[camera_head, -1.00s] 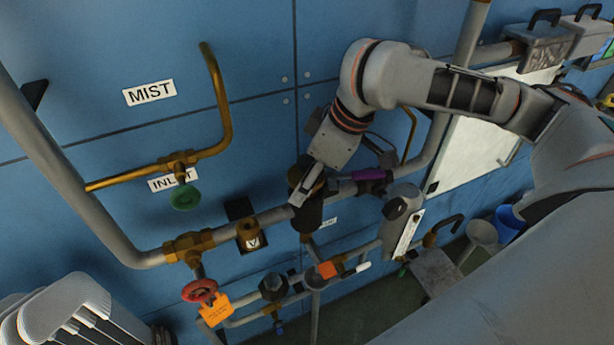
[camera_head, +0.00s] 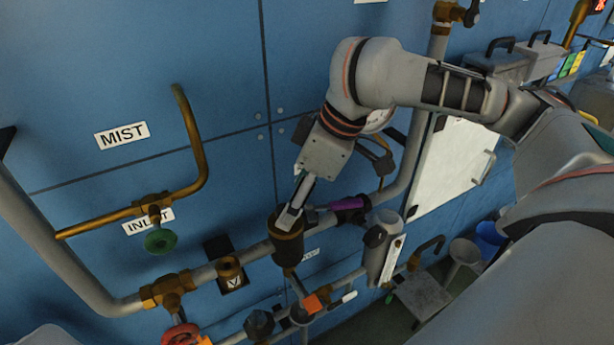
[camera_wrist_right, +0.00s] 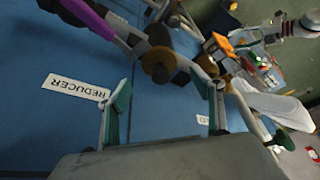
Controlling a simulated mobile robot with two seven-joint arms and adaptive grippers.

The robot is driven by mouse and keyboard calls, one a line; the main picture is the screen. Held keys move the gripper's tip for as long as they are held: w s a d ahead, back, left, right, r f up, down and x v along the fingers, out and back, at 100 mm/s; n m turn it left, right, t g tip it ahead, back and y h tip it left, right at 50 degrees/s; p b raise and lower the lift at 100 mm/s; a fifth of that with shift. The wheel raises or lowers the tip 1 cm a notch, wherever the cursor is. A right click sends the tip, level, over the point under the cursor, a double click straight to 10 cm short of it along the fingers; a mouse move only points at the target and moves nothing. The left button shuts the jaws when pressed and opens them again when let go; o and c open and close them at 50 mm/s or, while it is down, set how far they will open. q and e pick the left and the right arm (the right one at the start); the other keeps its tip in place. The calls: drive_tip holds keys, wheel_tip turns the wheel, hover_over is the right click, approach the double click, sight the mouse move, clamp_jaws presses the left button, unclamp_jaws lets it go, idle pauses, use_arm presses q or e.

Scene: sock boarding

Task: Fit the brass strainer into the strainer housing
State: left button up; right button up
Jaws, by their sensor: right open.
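My right gripper (camera_head: 294,205) comes down from above with its fingertips at the top of a dark upright cylinder with a brownish upper rim (camera_head: 287,244), which looks like the strainer housing. In the head view the fingers overlap that rim, and I cannot tell whether they touch it. In the right wrist view the right gripper (camera_wrist_right: 165,105) is open, its two green-lined fingers wide apart with nothing held between them. I cannot pick out the brass strainer; it may be hidden inside the cylinder or behind the fingers. My left gripper is not in view.
A grey canister (camera_head: 381,240) hangs further right. A square brass fitting (camera_head: 230,268) and a green handwheel (camera_head: 159,241) are on the left. The REDUCER label (camera_wrist_right: 76,87) is on the blue wall.

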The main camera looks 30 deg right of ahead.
drive_tip(key=v, duration=0.6)
drive_tip(key=shift+r, duration=0.1)
idle(0.5)
